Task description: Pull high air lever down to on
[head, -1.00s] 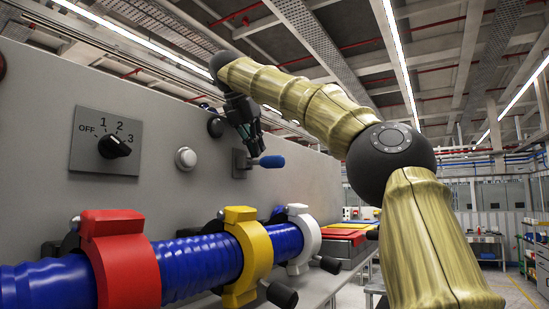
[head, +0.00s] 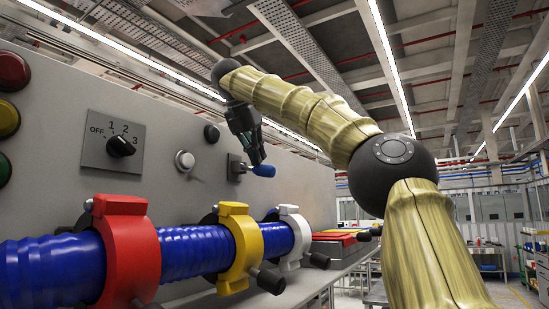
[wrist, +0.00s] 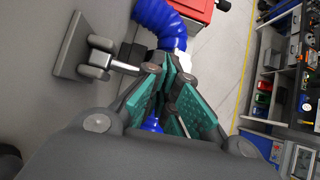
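The lever has a blue handle (head: 263,170) that sticks out roughly level from a dark bracket plate (head: 234,168) on the grey panel. In the wrist view the lever's mount (wrist: 84,50) is at upper left, and its metal arm runs right to behind my fingers. My gripper (head: 258,157) points down just above the blue handle in the head view, very near it; I cannot tell whether they touch. In the wrist view my gripper (wrist: 168,68) has its teal pads apart with a narrow gap. A blue patch shows between the fingers; whether it is handle or hose is unclear.
Below run a blue hose (head: 195,252) and red (head: 130,245), yellow (head: 240,247) and white (head: 291,235) clamps.

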